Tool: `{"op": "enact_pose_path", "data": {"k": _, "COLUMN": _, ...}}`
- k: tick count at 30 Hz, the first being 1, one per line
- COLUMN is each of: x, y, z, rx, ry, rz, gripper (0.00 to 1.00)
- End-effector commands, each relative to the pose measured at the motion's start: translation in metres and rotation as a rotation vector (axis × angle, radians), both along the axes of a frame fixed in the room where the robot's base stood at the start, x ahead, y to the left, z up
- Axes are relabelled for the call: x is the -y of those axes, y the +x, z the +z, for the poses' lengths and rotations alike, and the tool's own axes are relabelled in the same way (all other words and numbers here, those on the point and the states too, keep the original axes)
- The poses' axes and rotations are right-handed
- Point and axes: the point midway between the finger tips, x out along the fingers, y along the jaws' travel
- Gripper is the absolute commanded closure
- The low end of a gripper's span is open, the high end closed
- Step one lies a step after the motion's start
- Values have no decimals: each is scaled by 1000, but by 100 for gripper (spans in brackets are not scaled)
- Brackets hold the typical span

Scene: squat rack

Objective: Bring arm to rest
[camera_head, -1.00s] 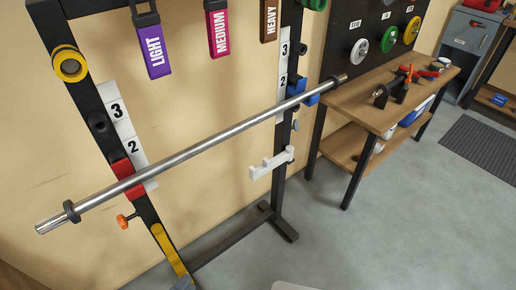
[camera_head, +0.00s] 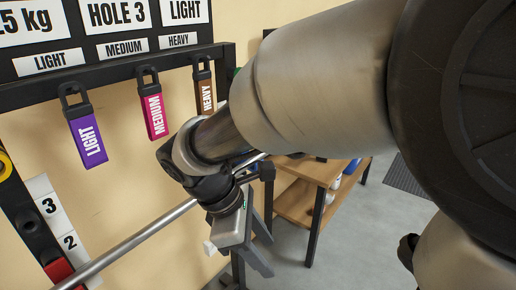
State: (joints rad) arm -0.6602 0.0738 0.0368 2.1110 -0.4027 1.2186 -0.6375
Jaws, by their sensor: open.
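My arm reaches in from the right, large and close to the camera, and bends down at the wrist. My gripper (camera_head: 266,252) hangs below the wrist, in front of the rack's right upright. It is open, with nothing seen between its fingers. The steel barbell (camera_head: 140,242) runs diagonally behind my arm and gripper. I cannot tell how far apart the gripper and the bar are. The bar's left end is out of view and its right part is mostly hidden by my arm.
Purple LIGHT (camera_head: 86,138), pink MEDIUM (camera_head: 154,116) and brown HEAVY (camera_head: 207,96) bands hang from the black rack beam (camera_head: 110,72). A red holder (camera_head: 58,271) is at lower left. A wooden bench (camera_head: 298,205) stands behind my arm. Grey floor (camera_head: 365,235) shows lower right.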

Motion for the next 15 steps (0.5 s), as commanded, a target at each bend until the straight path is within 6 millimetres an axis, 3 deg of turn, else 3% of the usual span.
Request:
{"op": "enact_pose_path", "data": {"k": 1, "x": 22, "y": -3, "z": 14, "rx": 68, "ry": 84, "rz": -150, "gripper": 54}}
{"op": "enact_pose_path", "data": {"k": 6, "x": 71, "y": -18, "z": 44, "rx": 275, "ry": 334, "rz": -618, "gripper": 54}}
{"op": "enact_pose_path", "data": {"k": 15, "x": 115, "y": -41, "z": 72, "rx": 534, "ry": 624, "rz": -1149, "gripper": 54}}
